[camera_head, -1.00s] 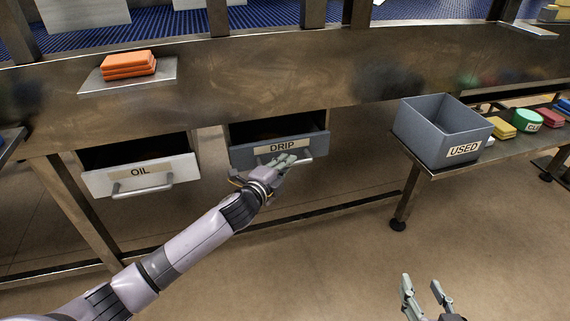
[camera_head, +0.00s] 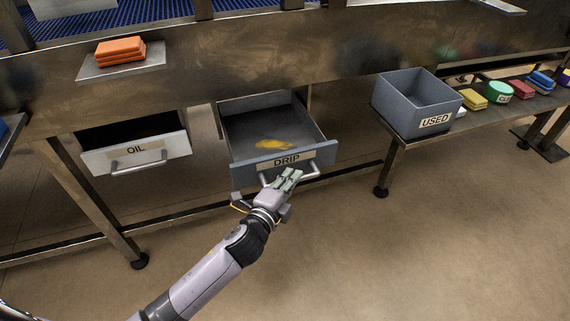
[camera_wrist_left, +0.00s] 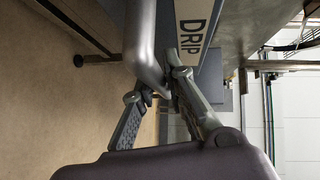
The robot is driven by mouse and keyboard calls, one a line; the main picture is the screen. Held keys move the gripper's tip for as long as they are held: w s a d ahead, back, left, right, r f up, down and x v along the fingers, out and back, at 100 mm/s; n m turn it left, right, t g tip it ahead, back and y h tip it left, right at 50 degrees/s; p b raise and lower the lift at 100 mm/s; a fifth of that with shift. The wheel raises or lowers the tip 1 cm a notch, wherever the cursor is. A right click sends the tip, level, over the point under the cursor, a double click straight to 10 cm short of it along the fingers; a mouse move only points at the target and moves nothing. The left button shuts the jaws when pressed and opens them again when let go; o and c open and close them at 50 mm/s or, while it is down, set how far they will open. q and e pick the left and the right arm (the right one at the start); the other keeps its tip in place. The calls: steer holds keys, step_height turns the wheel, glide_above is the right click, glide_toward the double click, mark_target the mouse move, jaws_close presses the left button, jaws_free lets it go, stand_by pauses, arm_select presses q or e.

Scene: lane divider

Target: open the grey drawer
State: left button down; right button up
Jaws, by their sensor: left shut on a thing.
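The grey drawer (camera_head: 240,179), labelled DRIP, is pulled well out under the bench. A yellow patch (camera_head: 272,144) shows on its floor. Its silver bar handle (camera_head: 312,172) runs across the front, and it also shows in the left wrist view (camera_wrist_left: 140,40). The DRIP label (camera_wrist_left: 193,25) is close beyond. My right gripper is out of the head view.
A white OIL drawer (camera_head: 105,161) stands partly open to the left. A grey USED bin (camera_head: 402,117) sits on a low side table (camera_head: 478,115) with several coloured blocks, to the right. Orange pads (camera_head: 120,48) lie on a small shelf above. The floor in front is clear.

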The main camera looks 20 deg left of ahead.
arm_select(q)
steer(key=shift+s+d+f, duration=0.1)
steer(key=shift+s+d, duration=0.4)
steer(key=shift+s, duration=0.25)
steer(key=shift+s+d, duration=0.45)
steer(key=shift+s, duration=0.3)
steer(key=c, duration=1.6)
jaws_free()
steer(key=v, duration=1.2)
